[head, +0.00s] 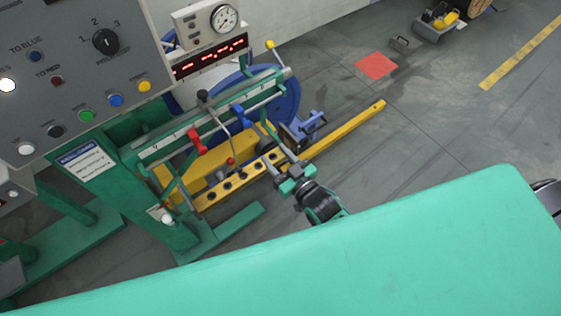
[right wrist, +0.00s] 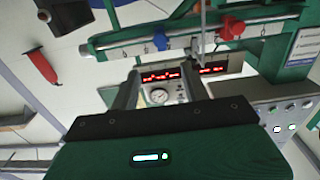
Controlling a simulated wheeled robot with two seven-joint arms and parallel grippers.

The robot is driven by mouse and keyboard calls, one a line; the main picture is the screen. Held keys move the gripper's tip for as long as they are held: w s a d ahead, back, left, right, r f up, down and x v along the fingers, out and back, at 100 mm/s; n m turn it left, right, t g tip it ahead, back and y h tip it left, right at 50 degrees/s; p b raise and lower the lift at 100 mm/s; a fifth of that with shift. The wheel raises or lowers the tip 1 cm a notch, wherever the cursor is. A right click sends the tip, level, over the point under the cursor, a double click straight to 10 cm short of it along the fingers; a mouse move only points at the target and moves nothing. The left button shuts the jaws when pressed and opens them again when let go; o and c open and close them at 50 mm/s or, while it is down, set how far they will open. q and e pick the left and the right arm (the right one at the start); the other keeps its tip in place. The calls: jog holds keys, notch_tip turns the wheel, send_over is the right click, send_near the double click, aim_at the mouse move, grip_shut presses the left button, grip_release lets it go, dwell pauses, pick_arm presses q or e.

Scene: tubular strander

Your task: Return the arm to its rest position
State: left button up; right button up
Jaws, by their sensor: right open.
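My right gripper (head: 283,168) shows in the head view near the middle, in front of the green machine frame and beside the yellow bar. Its two fingers are apart with nothing seen between them. In the right wrist view the two fingers of my right gripper (right wrist: 155,92) stand apart, with the red digital display (right wrist: 210,70) and the gauge (right wrist: 158,96) behind. My left gripper is in neither view. A large green surface, which I take to be part of my own body, fills the bottom of the head view.
A grey control panel (head: 60,70) with a dial and coloured buttons stands at upper left. The green rail (head: 215,118) carries a red lever (head: 196,141) and a blue lever (head: 243,117). A yellow bar (head: 345,130) extends right. Floor at right is mostly clear, with a red mat (head: 377,66).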

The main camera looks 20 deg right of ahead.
jog(key=shift+s+d, duration=0.25)
jog(key=shift+s, duration=0.45)
jog(key=s+d+f+g+h, duration=0.1)
jog(key=s+d+f+g, duration=0.2)
jog(key=f, duration=0.9)
jog(key=s+d+f+m+g+h, duration=0.1)
jog(key=s+d+f+g+h, duration=0.15)
jog(key=s+f, duration=0.6)
jog(key=s+d+f+g+h, duration=0.1)
jog(key=s+d+f+g, duration=0.15)
jog(key=f, duration=1.15)
jog(key=s+d+f+g, duration=0.1)
jog(key=s+f+g, duration=0.1)
jog(key=s+f, duration=0.3)
jog(key=s+d+f+g+h, duration=0.1)
jog(key=s+f, duration=0.4)
jog(key=s, duration=0.7)
jog(key=s+d+f+g, duration=0.3)
jog(key=s+f+g, duration=0.2)
jog(key=s, duration=0.3)
jog(key=shift+s+m+h, duration=0.2)
jog(key=shift+m+h, duration=0.1)
jog(key=shift+h, duration=0.05)
